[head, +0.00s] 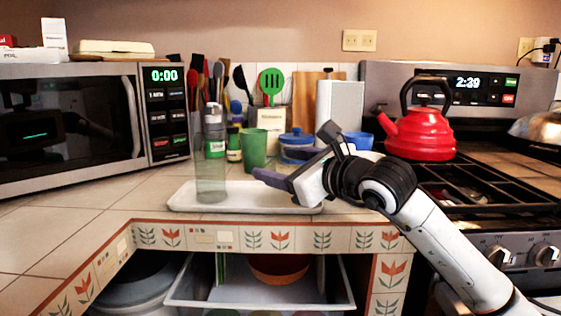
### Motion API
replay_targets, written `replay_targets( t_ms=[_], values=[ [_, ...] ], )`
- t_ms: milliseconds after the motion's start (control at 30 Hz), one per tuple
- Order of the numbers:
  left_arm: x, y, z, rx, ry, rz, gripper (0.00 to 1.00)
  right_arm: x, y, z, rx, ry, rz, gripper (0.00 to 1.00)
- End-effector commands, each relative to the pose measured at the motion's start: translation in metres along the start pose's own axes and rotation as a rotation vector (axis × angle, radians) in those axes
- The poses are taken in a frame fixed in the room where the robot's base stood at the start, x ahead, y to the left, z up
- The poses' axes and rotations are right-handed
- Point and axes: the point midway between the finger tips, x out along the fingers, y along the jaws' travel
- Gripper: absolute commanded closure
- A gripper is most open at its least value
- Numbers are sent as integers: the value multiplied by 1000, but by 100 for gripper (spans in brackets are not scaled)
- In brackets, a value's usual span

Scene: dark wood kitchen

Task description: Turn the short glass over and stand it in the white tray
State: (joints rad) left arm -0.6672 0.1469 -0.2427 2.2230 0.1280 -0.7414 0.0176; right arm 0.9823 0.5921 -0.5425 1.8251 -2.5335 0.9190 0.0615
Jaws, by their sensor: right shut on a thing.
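The short green glass (254,147) is wider at its top end and looks close to upright. It is behind the back edge of the white tray (260,208) in the picture. My right gripper (268,162) comes in from the right, with its fingertips at the lower part of the green glass, shut on it. The near finger overlaps the glass's lower end, so its exact height above the counter is hard to tell. A taller clear glass (211,178) stands at the tray's left part. My left gripper is out of view.
Bottles (214,135), a blue-lidded jar (297,141) and a utensil group stand behind the tray. A blue cup (359,141) is behind my right wrist. A red kettle (420,132) sits on the stove at right. The tiled counter (115,200) left of the tray is clear.

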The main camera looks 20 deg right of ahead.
Motion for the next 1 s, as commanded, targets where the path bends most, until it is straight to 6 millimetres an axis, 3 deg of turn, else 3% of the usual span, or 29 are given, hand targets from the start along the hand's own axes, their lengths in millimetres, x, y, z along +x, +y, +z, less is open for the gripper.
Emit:
replay_targets(
  t_ms=[267,300,400,767,1000],
  values=[
    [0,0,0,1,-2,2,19,0,0,0,-1,-3,-1,68],
    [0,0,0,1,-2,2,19,0,0,0,-1,-3,-1,37],
    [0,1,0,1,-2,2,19,0,0,0,-1,-3,-1,20],
    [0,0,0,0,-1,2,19,-4,0,-1,0,1,0,18],
    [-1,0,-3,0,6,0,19,-42,0,-1,-3,-1,-1,18]
  ],
)
